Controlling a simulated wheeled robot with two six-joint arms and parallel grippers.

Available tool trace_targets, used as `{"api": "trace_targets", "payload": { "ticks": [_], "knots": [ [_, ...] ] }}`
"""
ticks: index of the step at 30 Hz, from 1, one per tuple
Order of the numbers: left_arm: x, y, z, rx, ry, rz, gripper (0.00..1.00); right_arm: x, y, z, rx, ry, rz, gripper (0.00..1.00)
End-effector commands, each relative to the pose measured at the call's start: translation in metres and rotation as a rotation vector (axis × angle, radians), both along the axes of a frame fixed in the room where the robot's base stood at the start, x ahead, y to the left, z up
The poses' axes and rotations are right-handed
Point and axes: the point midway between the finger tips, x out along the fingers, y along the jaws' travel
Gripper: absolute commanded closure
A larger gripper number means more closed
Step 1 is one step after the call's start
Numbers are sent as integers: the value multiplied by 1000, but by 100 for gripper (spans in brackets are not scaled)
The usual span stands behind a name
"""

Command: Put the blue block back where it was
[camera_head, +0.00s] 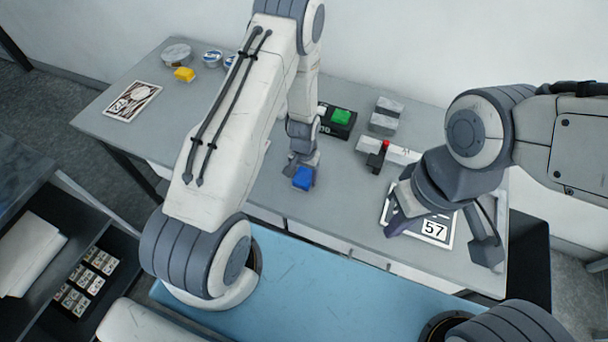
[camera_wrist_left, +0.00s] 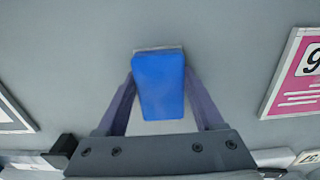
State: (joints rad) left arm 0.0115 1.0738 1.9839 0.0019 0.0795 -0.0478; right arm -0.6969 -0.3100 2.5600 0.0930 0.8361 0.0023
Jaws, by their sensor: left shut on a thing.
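The blue block (camera_head: 303,181) is at the fingertips of my left gripper (camera_head: 303,169), over the middle of the grey table (camera_head: 240,160). In the left wrist view the blue block (camera_wrist_left: 160,85) sits between the two fingers of my left gripper (camera_wrist_left: 160,100), which are shut on it. I cannot tell whether the block touches the table. My right gripper (camera_head: 442,238) is over the right part of the table, above a card marked 57 (camera_head: 434,230). Its fingers are wide apart with nothing between them.
A green block (camera_head: 341,117) sits on a dark box behind the left gripper. A white device with a red part (camera_head: 385,147) and a grey block (camera_head: 387,115) stand to its right. A yellow block (camera_head: 184,75), tins (camera_head: 177,54) and a picture card (camera_head: 132,102) lie at the left.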

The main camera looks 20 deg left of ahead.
Motion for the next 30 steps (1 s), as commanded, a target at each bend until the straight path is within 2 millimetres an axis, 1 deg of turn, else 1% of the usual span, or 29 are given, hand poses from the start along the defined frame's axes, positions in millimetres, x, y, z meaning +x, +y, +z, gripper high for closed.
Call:
{"api": "trace_targets", "payload": {
  "ticks": [4, 5, 6, 7, 15, 18, 20, 23, 30],
  "knots": [
    [0, 0, -5, 0, 0, 0, 83, 0, 0, -4, 0, 0, 0, 100],
    [0, 0, -4, 0, 0, 0, 23, 0, 0, -3, 0, 0, 0, 100],
    [0, 0, -3, 0, 0, 0, 8, 0, 0, -3, 0, 0, 0, 100],
    [0, 0, -3, 0, 0, 0, 1, 0, 0, -3, 0, 0, 0, 100],
    [0, 0, -2, 0, 0, 0, 1, 0, 0, -2, 0, 0, 0, 100],
    [0, 0, 3, 0, 0, 0, 1, 0, 0, 2, 0, 0, 0, 100],
    [1, 0, 5, 0, -3, 0, 1, 0, 0, -2, 0, 0, 0, 100],
    [1, 0, 18, 0, -4, 0, 1, 0, 0, -7, 0, 0, 0, 100],
    [2, 0, 64, 0, -6, 0, 1, 0, 0, -18, 0, 0, 1, 100]
  ]
}}
